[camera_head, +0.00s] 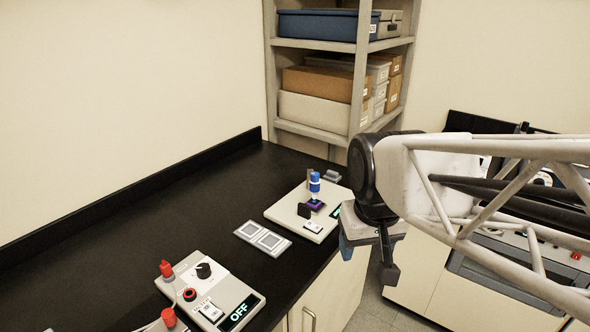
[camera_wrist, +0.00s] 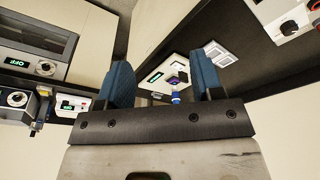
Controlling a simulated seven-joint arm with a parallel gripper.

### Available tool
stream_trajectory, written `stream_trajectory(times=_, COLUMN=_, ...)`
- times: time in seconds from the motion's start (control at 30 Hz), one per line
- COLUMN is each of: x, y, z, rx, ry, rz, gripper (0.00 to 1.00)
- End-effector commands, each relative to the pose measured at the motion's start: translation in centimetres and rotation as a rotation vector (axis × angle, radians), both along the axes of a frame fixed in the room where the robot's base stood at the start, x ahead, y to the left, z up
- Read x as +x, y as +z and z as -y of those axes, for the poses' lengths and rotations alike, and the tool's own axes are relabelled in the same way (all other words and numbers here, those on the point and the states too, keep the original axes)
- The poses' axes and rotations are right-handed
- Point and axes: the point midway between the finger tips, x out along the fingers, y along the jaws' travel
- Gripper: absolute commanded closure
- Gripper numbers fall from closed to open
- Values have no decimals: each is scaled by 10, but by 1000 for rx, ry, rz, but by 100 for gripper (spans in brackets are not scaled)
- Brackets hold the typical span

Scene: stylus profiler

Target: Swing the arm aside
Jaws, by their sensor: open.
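A small white instrument (camera_head: 285,210) stands on the black counter, with a blue-and-white upright part (camera_head: 315,186) over a purple stage (camera_head: 315,204). A black knob or lever (camera_head: 304,210) sits beside it, and a lit green display shows on its right edge. In the wrist view the instrument (camera_wrist: 187,66) lies beyond and between my fingers, its blue part (camera_wrist: 176,97) partly hidden by my gripper's front. My gripper (camera_wrist: 163,82) is open, with two blue fingers apart and nothing between them. In the head view my gripper (camera_head: 346,246) hangs to the right of the instrument, apart from it.
A plate with two square pads (camera_head: 262,237) lies left of the instrument. A control box (camera_head: 215,290) with red knobs and an "OFF" display stands nearer. Shelves with boxes (camera_head: 318,82) stand behind. More equipment (camera_head: 520,250) is at the right.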

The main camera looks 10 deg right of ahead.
Motion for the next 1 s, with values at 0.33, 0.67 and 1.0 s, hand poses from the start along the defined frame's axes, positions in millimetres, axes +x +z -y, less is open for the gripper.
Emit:
stream_trajectory(times=0.33, x=84, y=16, z=1, rx=-4, ry=34, rz=-44, gripper=39)
stream_trajectory(times=0.67, x=165, y=17, z=1, rx=-7, ry=67, rz=-86, gripper=39)
stream_trajectory(times=1.0, x=249, y=6, z=2, rx=-9, ry=101, rz=-127, gripper=39)
